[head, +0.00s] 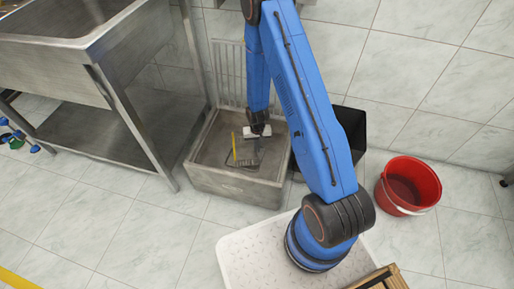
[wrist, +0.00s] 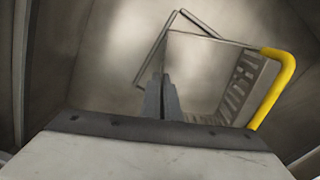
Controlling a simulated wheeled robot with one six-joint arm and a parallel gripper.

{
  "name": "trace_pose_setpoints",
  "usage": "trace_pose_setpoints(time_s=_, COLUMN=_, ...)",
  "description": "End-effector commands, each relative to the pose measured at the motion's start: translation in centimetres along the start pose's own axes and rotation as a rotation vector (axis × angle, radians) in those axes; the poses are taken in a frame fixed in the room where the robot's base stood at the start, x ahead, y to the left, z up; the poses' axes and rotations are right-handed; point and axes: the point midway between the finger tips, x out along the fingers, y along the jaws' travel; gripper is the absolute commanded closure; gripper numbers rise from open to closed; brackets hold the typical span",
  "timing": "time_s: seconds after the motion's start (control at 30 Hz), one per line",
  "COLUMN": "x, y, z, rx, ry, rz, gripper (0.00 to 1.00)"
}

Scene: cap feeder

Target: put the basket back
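The basket (head: 245,158) is a small grey metal one with slotted sides and a yellow handle. It is inside the grey basin (head: 233,188) on the floor, low near the bottom. In the wrist view the basket (wrist: 238,88) shows its open inside, with the yellow handle (wrist: 273,88) on the right. My gripper (head: 260,137) reaches down into the basin. In the wrist view its two fingers (wrist: 161,82) are close together, with the basket's near-left edge running between their tips. They look shut on that edge. Contact between the basket and the basin floor is unclear.
A thin dark frame (wrist: 150,52) lies behind the basket in the basin. A wire rack (head: 229,72) stands behind the basin, a steel sink table (head: 110,125) to its left. A black bin (head: 352,122) and a red bucket (head: 409,186) stand at right. Tiles in front-left are clear.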

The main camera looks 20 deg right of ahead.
Motion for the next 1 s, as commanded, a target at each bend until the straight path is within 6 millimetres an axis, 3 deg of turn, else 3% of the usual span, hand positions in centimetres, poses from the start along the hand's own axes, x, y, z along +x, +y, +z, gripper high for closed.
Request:
trace_pose_setpoints(time_s=0.73, x=1.2, y=0.0, z=0.0, rx=0.000, ry=0.001, rz=0.000, gripper=1.00)
trace_pose_setpoints(time_s=0.8, x=1.1, y=0.0, z=0.0, rx=0.000, ry=0.000, rz=0.000, gripper=0.81)
trace_pose_setpoints(time_s=1.0, x=1.1, y=0.0, z=0.0, rx=0.000, ry=0.000, rz=0.000, gripper=0.79)
